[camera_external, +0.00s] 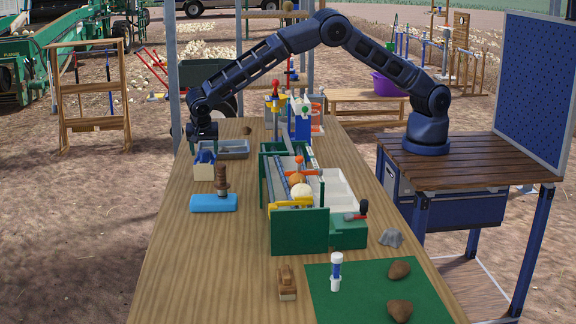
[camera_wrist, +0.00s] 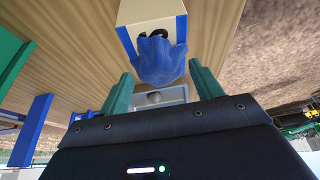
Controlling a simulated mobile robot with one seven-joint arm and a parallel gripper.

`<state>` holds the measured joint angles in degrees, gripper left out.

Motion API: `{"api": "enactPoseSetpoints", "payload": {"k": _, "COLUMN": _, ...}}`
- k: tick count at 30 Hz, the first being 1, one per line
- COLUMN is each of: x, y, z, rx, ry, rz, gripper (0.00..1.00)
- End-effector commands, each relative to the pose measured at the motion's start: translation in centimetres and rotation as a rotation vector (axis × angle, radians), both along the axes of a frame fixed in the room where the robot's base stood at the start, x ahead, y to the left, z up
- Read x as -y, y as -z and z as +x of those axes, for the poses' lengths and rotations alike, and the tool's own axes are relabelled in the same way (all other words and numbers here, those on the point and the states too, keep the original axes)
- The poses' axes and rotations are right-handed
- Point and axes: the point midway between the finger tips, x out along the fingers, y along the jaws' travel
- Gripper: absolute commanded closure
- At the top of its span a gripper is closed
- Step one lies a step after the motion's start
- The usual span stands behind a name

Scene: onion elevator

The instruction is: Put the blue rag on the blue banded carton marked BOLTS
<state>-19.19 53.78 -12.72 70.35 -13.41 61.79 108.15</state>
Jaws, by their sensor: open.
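The blue rag (camera_wrist: 162,60) is a crumpled cloth lying on the cream carton (camera_wrist: 146,14), draped over its near edge in the wrist view. In the external view the rag (camera_external: 208,157) shows on top of the carton (camera_external: 203,171), at the table's left side. The carton has blue bands along its edges; dark marks on it are partly covered by the rag and I cannot read them. My gripper (camera_wrist: 160,72) is open, its green fingers on either side of the rag with visible gaps. In the external view my gripper (camera_external: 203,146) is just above the rag and carton.
A grey tray (camera_external: 237,154) stands right behind the carton. A green organizer (camera_external: 299,231) full of items stands to the right. The table's left front is clear.

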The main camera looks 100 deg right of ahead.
Motion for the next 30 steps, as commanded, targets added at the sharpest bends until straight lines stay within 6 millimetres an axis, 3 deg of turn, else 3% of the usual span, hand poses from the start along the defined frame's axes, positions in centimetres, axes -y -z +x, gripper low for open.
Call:
{"api": "enactPoseSetpoints", "payload": {"k": 18, "x": -4.0, "y": -9.5, "z": 0.0, "rx": 0.002, "ry": -0.002, "rz": 0.0, "gripper": 0.35}}
{"api": "enactPoseSetpoints", "payload": {"k": 26, "x": -4.1, "y": -11.5, "z": -0.3, "rx": -0.001, "ry": -0.009, "rz": 0.007, "gripper": 0.35}}
{"api": "enactPoseSetpoints", "payload": {"k": 30, "x": -2.8, "y": -14.3, "z": -1.7, "rx": -0.012, "ry": -0.052, "rz": 0.035, "gripper": 0.35}}
